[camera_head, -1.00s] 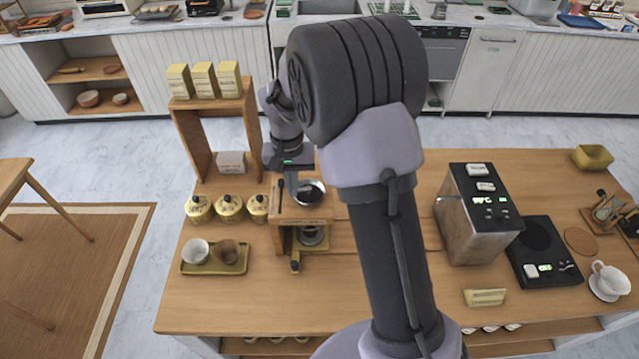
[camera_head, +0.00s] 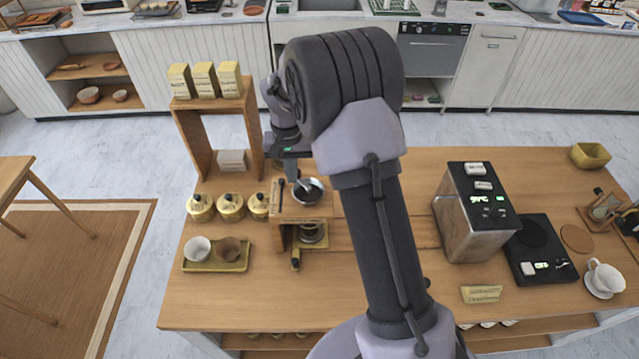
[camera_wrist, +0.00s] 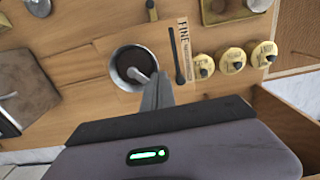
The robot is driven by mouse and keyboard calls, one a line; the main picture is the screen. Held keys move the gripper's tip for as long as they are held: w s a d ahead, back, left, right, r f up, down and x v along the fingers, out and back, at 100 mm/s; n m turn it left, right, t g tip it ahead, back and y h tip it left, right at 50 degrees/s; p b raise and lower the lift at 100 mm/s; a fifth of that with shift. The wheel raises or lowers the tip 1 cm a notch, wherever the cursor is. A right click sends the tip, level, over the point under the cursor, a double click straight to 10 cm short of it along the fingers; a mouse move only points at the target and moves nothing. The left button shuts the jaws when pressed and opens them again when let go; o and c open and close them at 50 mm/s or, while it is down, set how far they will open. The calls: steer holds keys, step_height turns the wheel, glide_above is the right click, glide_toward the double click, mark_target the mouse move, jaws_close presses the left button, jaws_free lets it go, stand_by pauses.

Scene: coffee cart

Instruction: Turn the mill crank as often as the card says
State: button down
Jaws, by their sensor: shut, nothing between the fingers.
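The wooden mill (camera_head: 309,212) stands on the cart left of centre, with a round metal hopper bowl (camera_wrist: 119,82) on top. In the wrist view a pale bar (camera_wrist: 138,75), perhaps part of the crank, lies in the bowl's dark middle. My gripper (camera_head: 302,187) points down at the bowl; its shut grey fingertips also show in the wrist view (camera_wrist: 158,86), overlapping the bowl's rim. I cannot tell if they touch the bar. Beside the bowl are a black lever (camera_wrist: 179,68) and a strip marked "FINE". A small yellow card (camera_head: 481,293) lies front right; its writing is unreadable.
Three yellow-lidded jars (camera_head: 231,207) stand close left of the mill, and a tray (camera_head: 243,265) with two cups lies in front of them. A wooden shelf (camera_head: 192,148) with three packets stands behind. A metal machine (camera_head: 465,228) and black scale (camera_head: 540,275) are at right.

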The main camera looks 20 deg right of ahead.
steer(key=shift+w+d+p, duration=0.3)
steer(key=shift+w+d, duration=0.05)
steer(key=shift+d, duration=0.1)
steer(key=shift+w+d, duration=0.2)
steer(key=shift+d, duration=0.1)
steer(key=shift+w+d+p, duration=0.2)
steer(key=shift+d+p, duration=0.1)
steer(key=shift+d, duration=0.45)
steer(key=shift+s+d, duration=0.1)
steer(key=shift+d, duration=0.8)
